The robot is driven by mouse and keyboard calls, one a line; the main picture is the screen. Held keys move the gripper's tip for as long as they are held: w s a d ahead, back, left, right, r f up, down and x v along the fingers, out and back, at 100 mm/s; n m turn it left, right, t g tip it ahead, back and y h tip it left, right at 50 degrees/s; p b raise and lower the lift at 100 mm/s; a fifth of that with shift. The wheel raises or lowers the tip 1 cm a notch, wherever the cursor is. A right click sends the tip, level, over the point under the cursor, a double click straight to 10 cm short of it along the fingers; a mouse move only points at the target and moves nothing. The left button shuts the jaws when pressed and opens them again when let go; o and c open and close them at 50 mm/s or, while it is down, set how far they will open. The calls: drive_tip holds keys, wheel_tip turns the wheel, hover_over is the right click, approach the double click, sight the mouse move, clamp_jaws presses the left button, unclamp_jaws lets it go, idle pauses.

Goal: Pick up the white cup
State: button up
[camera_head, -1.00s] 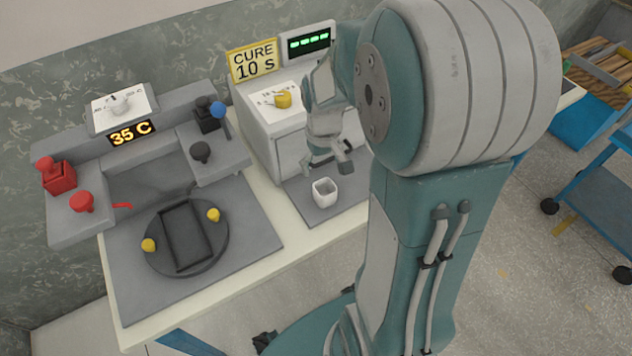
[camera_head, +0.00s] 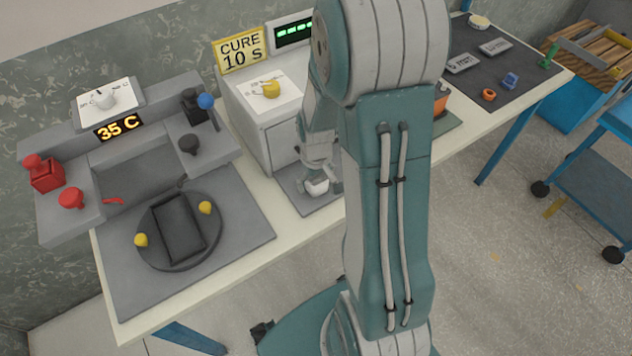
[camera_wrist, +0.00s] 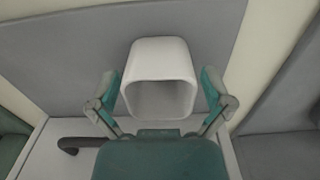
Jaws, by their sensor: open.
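The white cup (camera_head: 316,187) stands on a grey mat (camera_head: 291,179) in front of the white curing box, partly hidden behind my gripper in the head view. In the wrist view the cup (camera_wrist: 160,82) is white with a rounded square mouth facing the camera. My gripper (camera_wrist: 165,97) is open, with one finger on each side of the cup. A small gap shows beside the fingers, and I cannot tell if either touches the cup. In the head view my gripper (camera_head: 319,178) is low, right at the cup.
The white box (camera_head: 262,112) with a yellow knob (camera_head: 270,89) and a "CURE 10 S" sign (camera_head: 239,48) stands behind. A grey station with a round black plate (camera_head: 153,246) is at left. A dark mat with small parts (camera_head: 480,75) lies at right.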

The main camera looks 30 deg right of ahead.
drive_tip(key=c, duration=0.9)
drive_tip(key=shift+o, duration=0.2)
drive_tip(key=shift+r, duration=0.15)
